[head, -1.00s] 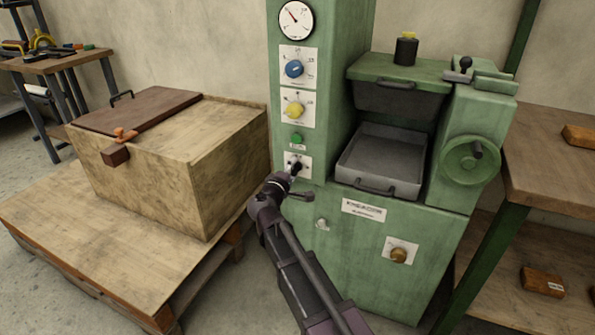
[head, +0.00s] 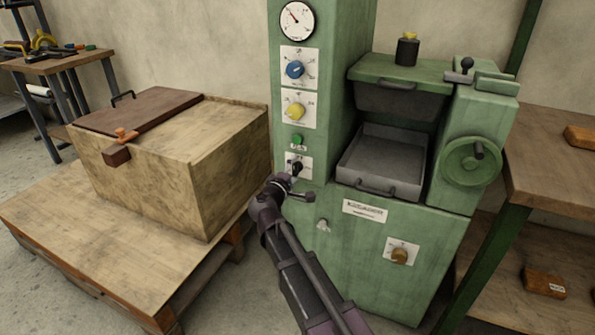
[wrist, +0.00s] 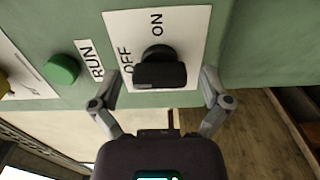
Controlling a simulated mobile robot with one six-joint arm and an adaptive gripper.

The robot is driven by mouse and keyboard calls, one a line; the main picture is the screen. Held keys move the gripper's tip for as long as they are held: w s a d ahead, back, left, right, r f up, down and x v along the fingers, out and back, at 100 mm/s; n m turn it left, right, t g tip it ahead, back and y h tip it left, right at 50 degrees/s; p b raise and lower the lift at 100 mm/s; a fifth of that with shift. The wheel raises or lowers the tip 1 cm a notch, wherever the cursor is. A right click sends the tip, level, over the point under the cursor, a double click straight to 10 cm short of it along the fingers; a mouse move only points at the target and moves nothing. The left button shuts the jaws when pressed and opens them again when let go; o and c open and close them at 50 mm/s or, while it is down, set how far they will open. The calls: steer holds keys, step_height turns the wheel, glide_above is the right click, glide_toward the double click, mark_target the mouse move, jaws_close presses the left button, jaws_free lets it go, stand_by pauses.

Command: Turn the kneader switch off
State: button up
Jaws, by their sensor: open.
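The kneader switch (head: 295,166) is a black knob on a white plate, low on the green machine's left column. In the wrist view the knob (wrist: 160,70) has a broad bar lying across the picture. The word ON is printed above it and OFF to its left. I cannot tell for sure which word the bar points to. My gripper (wrist: 160,80) is open, with one finger on each side of the knob and visible gaps to it. In the head view my gripper (head: 284,183) is just below and in front of the switch plate.
A green button (wrist: 62,69) marked RUN is beside the switch plate. Above are a yellow knob (head: 296,111), a blue knob (head: 294,69) and a gauge (head: 293,20). A wooden chest (head: 150,165) stands left on a pallet. A metal tray (head: 383,160) is right of the column.

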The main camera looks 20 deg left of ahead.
steer(key=s, duration=1.2)
steer(key=shift+a, duration=0.4)
steer(key=w+d+f+m+g+h+p, duration=0.1)
steer(key=w+d+f+m+g+h, duration=0.15)
steer(key=d, duration=0.55)
steer(key=w+d+f+m+g+h, duration=0.1)
steer(key=d+f+m+g, duration=0.2)
steer(key=d, duration=0.5)
steer(key=w+d+f+m+g+h+p, duration=0.1)
steer(key=w+d+f+m+g, duration=0.15)
steer(key=d, duration=0.55)
steer(key=s+d+f+m+g+y+p, duration=0.1)
steer(key=s+d+f+m+g+y, duration=0.2)
steer(key=d, duration=0.4)
steer(key=s+d+f+m+g+y, duration=0.1)
steer(key=s+d+m+g, duration=0.25)
steer(key=d, duration=0.45)
steer(key=s+d+f+m+g+y+p, duration=0.1)
steer(key=s+d+f+m+g+y, duration=0.15)
steer(key=s+d+g, duration=0.35)
step_height(320, 180, up, 38)
steer(key=w+d+t+p, duration=0.1)
steer(key=t+p, duration=0.1)
steer(key=p, duration=3.6)
steer(key=shift+w, duration=0.25)
steer(key=shift+t, duration=0.25)
steer(key=shift+c, duration=0.2)
